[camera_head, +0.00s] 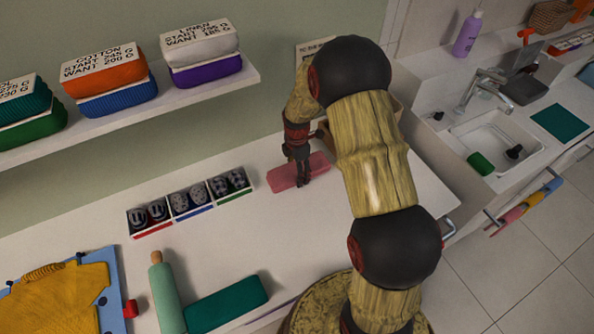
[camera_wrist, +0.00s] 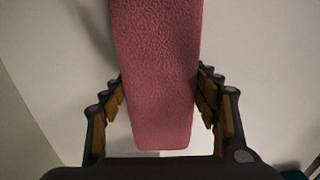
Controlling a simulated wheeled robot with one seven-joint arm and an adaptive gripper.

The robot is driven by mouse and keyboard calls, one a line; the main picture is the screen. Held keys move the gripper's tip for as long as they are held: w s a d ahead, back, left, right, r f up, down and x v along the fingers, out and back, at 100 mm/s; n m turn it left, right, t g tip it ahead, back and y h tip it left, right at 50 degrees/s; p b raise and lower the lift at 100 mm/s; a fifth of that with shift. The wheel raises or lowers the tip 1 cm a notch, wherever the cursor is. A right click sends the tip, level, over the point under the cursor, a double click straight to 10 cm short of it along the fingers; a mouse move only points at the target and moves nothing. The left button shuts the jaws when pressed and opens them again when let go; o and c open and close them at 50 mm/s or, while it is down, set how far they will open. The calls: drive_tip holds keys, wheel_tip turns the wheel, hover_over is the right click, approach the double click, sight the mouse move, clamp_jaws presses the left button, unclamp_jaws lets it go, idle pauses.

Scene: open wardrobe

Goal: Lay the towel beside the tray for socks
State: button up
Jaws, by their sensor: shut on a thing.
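A folded pink-red towel (camera_head: 287,176) lies at or just above the white counter, right of the sock tray. My gripper (camera_head: 303,180) comes down over its right part. In the wrist view the towel (camera_wrist: 157,75) runs between the two fingers of my gripper (camera_wrist: 160,100), which are shut on it. The tray for socks (camera_head: 190,200) has several compartments with rolled dark and patterned socks, fronted in red, blue and green. A gap of bare counter separates its green end from the towel. Whether the towel touches the counter is hard to tell.
A teal folded cloth (camera_head: 226,303), a rolling pin (camera_head: 166,290) and a yellow shirt on a blue board (camera_head: 100,284) lie at the front left. A shelf (camera_head: 130,112) with labelled bundles hangs above. A sink (camera_head: 495,138) is at the right.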

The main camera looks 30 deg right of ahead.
drive_tip(key=shift+f, duration=0.1)
drive_tip(key=o, duration=0.9)
drive_tip(key=shift+c, duration=0.3)
idle(0.4)
drive_tip(key=shift+r+p, duration=2.95)
drive_tip(key=shift+r, duration=1.6)
drive_tip(key=shift+f, duration=0.1)
